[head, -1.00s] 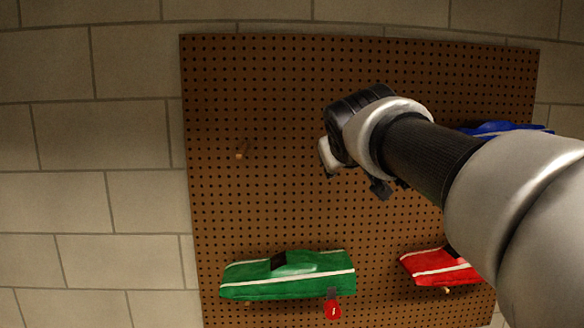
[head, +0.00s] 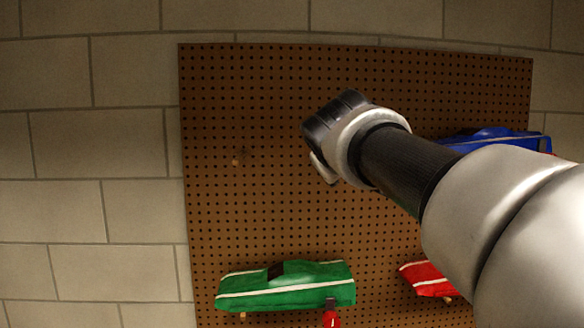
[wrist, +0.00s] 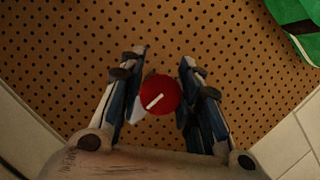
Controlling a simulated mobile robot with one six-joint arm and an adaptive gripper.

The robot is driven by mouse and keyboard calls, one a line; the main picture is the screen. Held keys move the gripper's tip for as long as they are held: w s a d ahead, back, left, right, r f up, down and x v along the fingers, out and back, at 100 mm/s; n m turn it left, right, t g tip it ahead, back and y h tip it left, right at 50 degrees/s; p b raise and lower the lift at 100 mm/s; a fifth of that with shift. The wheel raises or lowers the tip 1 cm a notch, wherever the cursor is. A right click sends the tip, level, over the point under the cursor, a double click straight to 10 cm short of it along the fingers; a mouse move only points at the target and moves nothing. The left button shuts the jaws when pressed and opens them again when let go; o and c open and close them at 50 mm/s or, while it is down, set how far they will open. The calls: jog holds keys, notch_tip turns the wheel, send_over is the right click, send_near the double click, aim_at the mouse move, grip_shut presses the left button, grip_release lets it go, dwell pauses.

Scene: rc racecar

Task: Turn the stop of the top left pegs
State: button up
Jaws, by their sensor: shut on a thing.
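In the wrist view a round red stop (wrist: 168,84) with a white line across its face lies between the two fingers of my gripper (wrist: 163,68). The white line is slanted. My gripper is shut on this stop, in front of the pegboard. In the head view my gripper (head: 322,168) is at the upper middle of the board, and its own wrist hides the stop there.
The brown pegboard (head: 215,100) hangs on a block wall. A green car (head: 290,287) sits low on it, with another red stop (head: 331,319) below. A red car (head: 428,278) and a blue car (head: 490,139) are at the right, partly behind my arm.

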jog(key=o, duration=0.7)
jog(key=shift+a+r, duration=0.15)
jog(key=shift+r, duration=0.25)
jog(key=o, duration=0.3)
jog(key=shift+a+f, duration=0.1)
jog(key=shift+a, duration=0.05)
jog(key=shift+f, duration=0.1)
jog(key=shift+s, duration=0.1)
jog(key=v, duration=1.1)
jog(key=shift+s, duration=0.4)
